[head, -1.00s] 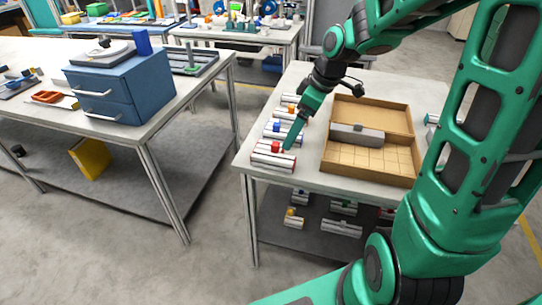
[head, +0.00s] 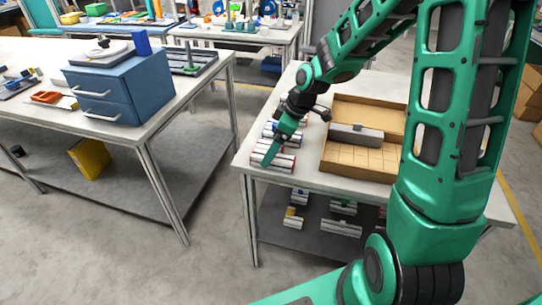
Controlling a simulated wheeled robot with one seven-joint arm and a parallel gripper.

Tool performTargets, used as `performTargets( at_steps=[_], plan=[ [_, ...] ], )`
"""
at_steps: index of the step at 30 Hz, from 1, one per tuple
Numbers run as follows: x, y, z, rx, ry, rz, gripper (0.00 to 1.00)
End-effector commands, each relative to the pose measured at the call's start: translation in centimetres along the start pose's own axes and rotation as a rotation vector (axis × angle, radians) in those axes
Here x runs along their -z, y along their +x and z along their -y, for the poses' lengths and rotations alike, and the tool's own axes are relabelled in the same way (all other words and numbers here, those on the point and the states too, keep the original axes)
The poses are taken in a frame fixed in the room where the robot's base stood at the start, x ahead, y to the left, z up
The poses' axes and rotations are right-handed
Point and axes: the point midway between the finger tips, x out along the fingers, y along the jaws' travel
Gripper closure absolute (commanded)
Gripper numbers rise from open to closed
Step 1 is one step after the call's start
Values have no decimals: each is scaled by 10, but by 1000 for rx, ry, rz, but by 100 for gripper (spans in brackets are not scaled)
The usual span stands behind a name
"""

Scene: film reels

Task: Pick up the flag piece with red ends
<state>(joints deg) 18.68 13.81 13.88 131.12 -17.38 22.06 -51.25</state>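The flag piece with red ends (head: 286,161) lies at the front left corner of the right-hand table. It has pale rollers with red at the ends. My gripper (head: 268,161) points down and to the left, with its fingers in front of the piece in this view, covering its middle and its red top block. I cannot tell whether the fingers touch it, or how far apart they are.
Similar pieces with other colours lie in a row behind it, partly hidden by my gripper. An open cardboard box (head: 345,158) with a grey bar (head: 355,135) stands to the right. More pieces lie on the lower shelf (head: 325,245).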

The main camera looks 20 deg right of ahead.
Motion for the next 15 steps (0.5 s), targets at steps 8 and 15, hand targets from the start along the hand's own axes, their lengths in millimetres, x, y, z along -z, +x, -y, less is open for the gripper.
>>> performTargets(
  at_steps=[8,15],
  plan=[
    [0,16,0,0,0,0,9],
    [0,16,0,-1,0,0,31]
  ],
)
